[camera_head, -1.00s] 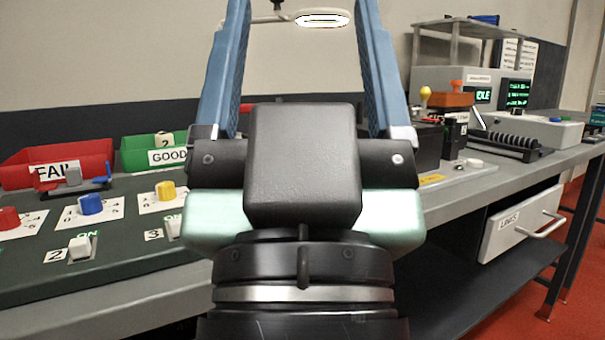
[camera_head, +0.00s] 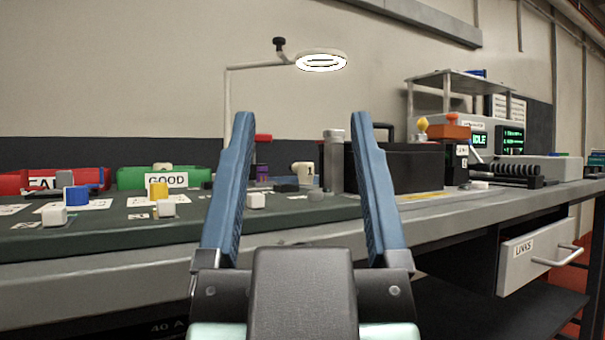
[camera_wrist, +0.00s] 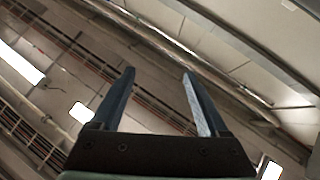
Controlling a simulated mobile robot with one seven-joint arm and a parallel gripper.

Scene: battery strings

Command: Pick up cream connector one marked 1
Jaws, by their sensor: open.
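A cream connector (camera_head: 303,175) with a dark mark like a 1 on it stands on the dark mat at the back of the bench. It shows between my fingers in the head view, beyond them. My gripper (camera_head: 300,118) is open and empty, its two blue fingers pointing up, in front of the bench and apart from the connector. In the wrist view my open gripper (camera_wrist: 158,72) has only ceiling behind it; the connector is not seen there.
Behind are a red bin (camera_head: 95,178) and a green GOOD bin (camera_head: 130,177). A grey cylinder (camera_head: 334,160) and black box (camera_head: 400,168) stand right of the connector. A ring lamp (camera_head: 321,52) hangs above.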

